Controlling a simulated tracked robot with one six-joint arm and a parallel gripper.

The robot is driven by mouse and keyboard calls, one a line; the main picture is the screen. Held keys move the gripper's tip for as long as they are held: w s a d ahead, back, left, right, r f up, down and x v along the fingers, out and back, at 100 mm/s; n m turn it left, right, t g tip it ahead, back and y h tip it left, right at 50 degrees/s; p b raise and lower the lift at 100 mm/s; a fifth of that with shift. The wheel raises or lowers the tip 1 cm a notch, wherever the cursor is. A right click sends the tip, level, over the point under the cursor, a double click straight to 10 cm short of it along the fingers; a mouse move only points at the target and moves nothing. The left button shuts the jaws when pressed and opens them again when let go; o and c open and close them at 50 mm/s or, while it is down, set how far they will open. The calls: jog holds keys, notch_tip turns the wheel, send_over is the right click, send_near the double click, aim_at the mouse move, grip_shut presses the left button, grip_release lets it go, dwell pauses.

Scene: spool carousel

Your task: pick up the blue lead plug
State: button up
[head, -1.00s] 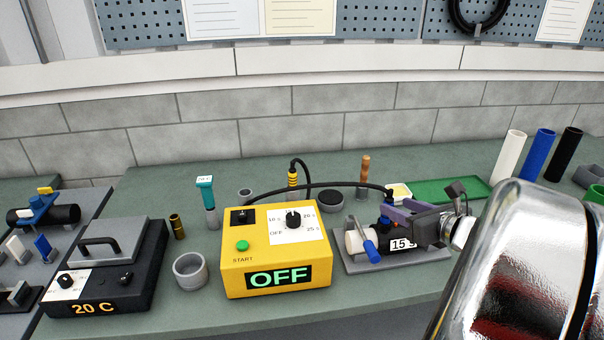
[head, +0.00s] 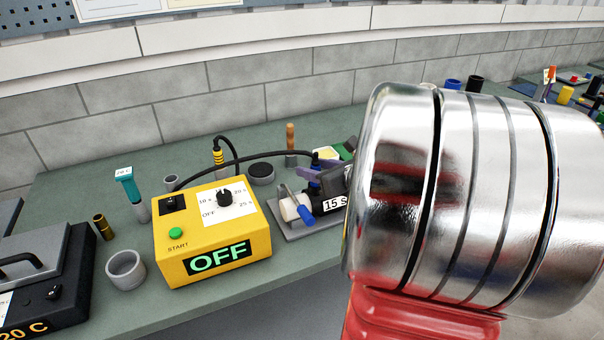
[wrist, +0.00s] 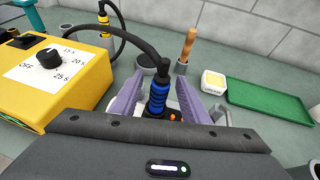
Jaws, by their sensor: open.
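The blue lead plug (wrist: 157,93) is ribbed, with a black cable from its top. It stands upright in the dark fitting on the grey stand, between my gripper's two purple fingers. My gripper (wrist: 152,100) is open around the plug, with a finger on each side. The black fitting below carries a "15 S" label (head: 335,203).
The yellow control box (head: 210,235) reads OFF, left of the stand.

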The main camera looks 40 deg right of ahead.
jog(key=shift+c, duration=0.5)
grip_shut()
dwell(0.3)
